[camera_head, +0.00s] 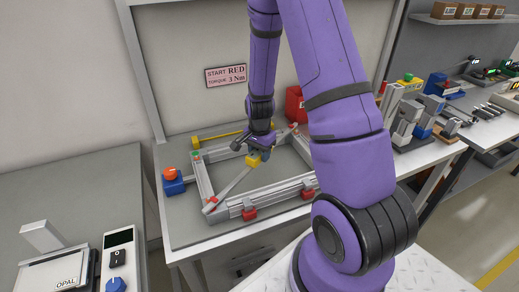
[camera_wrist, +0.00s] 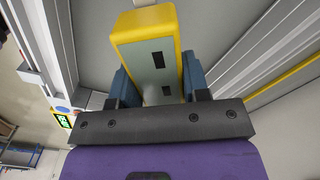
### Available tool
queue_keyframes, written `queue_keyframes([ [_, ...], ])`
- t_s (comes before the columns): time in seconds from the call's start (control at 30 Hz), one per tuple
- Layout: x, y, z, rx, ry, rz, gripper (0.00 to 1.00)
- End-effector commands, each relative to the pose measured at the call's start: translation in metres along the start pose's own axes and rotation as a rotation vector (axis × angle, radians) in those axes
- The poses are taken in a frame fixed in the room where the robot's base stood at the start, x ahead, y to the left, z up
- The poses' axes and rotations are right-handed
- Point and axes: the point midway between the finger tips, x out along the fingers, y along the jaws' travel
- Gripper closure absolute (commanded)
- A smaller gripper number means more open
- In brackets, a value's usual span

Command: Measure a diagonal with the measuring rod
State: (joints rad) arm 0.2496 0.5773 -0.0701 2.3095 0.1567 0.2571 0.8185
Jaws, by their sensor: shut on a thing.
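A pale rectangular frame (camera_head: 204,178) lies on the grey bench. A thin grey measuring rod (camera_head: 232,187) with a red tip at its lower left lies across it, running from the near left corner toward the far right. A yellow block (camera_head: 253,161) sits on the rod near its middle. My gripper (camera_head: 259,147) is over the rod at this block. In the wrist view my gripper (camera_wrist: 154,88) has its blue fingers on both sides of the yellow-edged grey block (camera_wrist: 150,65). My arm hides part of the frame's right side.
Red clamps (camera_head: 249,213) hold the near rail. An orange button on a blue box (camera_head: 172,181) stands left of the frame. A sign (camera_head: 227,75) hangs on the back panel. A yellow bar (camera_head: 218,135) lies behind. Blocks and tools crowd the right bench (camera_head: 418,156).

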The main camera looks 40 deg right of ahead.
Motion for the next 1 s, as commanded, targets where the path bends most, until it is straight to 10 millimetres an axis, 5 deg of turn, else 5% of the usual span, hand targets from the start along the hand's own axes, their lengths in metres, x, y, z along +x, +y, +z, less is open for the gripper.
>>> queue_keyframes([
  [0.37, 0.002, 0.0, 0.0, 0.0, 0.001, -0.001, 0.91],
  [0.4, 0.002, 0.0, 0.0, 0.0, 0.001, -0.001, 0.51],
  [0.5, 0.002, 0.0, 0.0, 0.0, 0.001, -0.001, 0.28],
  [1.0, -0.015, -0.001, 0.0, 0.0, 0.003, -0.003, 0.28],
])
